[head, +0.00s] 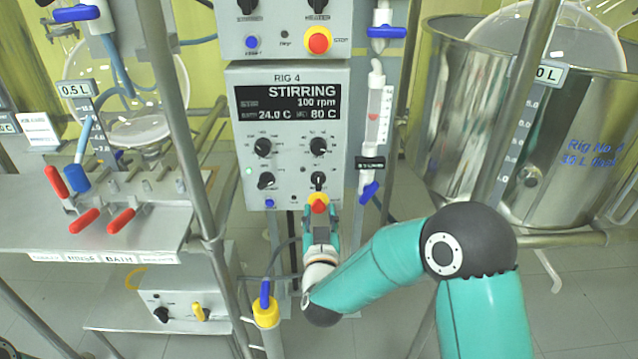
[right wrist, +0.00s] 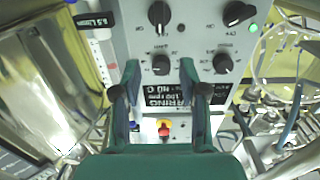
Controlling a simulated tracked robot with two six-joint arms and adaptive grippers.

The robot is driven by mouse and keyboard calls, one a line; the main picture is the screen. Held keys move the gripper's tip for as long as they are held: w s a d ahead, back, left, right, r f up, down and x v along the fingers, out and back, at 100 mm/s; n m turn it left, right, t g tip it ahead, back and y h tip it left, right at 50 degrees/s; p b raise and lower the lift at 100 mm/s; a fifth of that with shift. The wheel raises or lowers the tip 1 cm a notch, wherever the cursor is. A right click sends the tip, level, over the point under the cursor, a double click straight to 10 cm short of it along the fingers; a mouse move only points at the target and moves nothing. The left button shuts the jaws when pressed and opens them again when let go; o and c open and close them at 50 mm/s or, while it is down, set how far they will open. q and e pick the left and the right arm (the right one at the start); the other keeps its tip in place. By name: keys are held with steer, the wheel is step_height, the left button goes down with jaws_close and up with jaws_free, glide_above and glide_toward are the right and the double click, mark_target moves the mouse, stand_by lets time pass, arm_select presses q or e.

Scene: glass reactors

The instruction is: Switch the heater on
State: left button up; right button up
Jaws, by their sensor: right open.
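The grey RIG 4 control box (head: 293,135) faces me. Its display (head: 287,103) reads STIRRING, 100 rpm, 24.0 C and 80 C. Below are black knobs: upper left (head: 262,147), upper right (head: 319,146), lower left (head: 266,181) and lower right (head: 318,181). Their labels are too small to read. A green lamp (head: 249,171) is lit at the left. My right gripper (head: 319,222) is open and empty, near the red and yellow button (head: 318,203) under the lower right knob. In the upside-down right wrist view, the lower right knob (right wrist: 159,13) lies beyond the fingertips.
A second box (head: 285,30) with another red and yellow button (head: 318,42) sits above. A tube with blue valves (head: 370,190) stands close right of the box. A metal vessel (head: 480,120) is at the right. Red-handled valves (head: 84,221) and a steel post (head: 180,110) are at the left.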

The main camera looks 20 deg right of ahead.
mark_target(319, 179)
steer(key=x, duration=1.2)
steer(key=shift+w+d+f, duration=0.1)
steer(key=shift+w, duration=0.25)
steer(key=shift+c, duration=0.2)
jaws_close()
